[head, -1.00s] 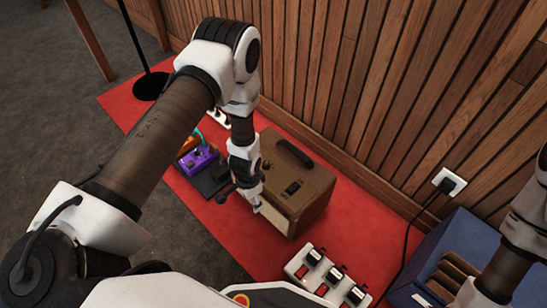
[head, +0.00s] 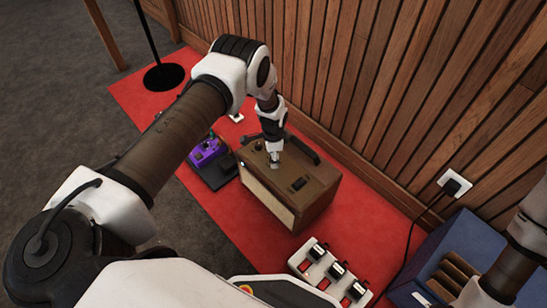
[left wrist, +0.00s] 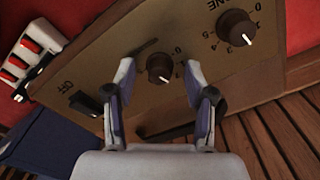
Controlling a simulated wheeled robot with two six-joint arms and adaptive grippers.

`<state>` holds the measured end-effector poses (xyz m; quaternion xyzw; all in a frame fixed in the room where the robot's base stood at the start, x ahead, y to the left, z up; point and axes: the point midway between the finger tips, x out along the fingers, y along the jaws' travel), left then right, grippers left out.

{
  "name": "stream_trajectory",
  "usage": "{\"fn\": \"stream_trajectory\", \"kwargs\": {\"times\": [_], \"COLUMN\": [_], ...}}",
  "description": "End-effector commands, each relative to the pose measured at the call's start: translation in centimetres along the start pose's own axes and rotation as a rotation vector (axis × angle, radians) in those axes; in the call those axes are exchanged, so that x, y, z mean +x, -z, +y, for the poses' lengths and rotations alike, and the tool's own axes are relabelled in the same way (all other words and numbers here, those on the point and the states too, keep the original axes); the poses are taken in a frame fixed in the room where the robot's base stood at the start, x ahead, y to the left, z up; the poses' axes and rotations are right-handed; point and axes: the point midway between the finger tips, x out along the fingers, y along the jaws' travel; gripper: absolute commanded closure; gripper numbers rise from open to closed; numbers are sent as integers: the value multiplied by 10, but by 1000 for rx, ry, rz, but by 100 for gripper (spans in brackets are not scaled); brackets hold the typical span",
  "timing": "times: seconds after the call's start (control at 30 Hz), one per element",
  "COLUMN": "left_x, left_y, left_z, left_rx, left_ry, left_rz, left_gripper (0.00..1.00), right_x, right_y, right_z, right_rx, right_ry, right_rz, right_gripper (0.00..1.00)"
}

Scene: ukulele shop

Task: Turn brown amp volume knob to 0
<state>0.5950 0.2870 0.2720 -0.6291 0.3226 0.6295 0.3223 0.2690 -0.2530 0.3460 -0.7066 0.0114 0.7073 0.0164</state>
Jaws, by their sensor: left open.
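The brown amp (head: 318,190) stands on the red mat, its top panel facing up. My left gripper (head: 274,162) is over that panel. In the left wrist view the gripper (left wrist: 160,72) is open, its fingers on either side of a dark knob (left wrist: 160,66) without visibly closing on it. That knob's white pointer aims to the lower right; a 0 shows just right of it. Its name label is not readable. A second dark knob (left wrist: 236,28) sits to the right, by lettering ending in "NE" and a number scale. My right gripper is out of view.
A dark switch (left wrist: 85,103) marked OFF is on the panel. A purple pedal (head: 208,150) lies left of the amp, and a white multi-switch strip (head: 328,272) in front. A blue crate (head: 432,245) stands right; the wooden wall (head: 400,100) is behind.

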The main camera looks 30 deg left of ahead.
Motion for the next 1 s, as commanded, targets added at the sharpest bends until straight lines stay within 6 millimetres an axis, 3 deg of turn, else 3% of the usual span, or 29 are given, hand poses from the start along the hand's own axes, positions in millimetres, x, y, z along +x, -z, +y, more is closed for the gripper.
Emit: {"fn": "stream_trajectory", "kwargs": {"times": [0.2, 0.33, 0.37, 0.77, 1.0], "left_x": [0, 0, 0, 0, 0], "left_y": [0, 0, 0, 0, 0], "left_z": [0, 0, 0, 0, 0], "left_rx": [0, 0, 0, -31, -142], "left_ry": [0, 0, 0, 0, 0], "left_rz": [0, 0, 0, 0, 0], "left_gripper": [49, 95, 100, 100, 100], "right_x": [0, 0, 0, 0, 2], "right_y": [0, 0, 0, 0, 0], "right_z": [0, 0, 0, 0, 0], "right_rx": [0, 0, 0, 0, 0], "right_ry": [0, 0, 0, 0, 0], "right_rz": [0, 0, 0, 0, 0], "right_gripper": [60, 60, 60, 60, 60]}}
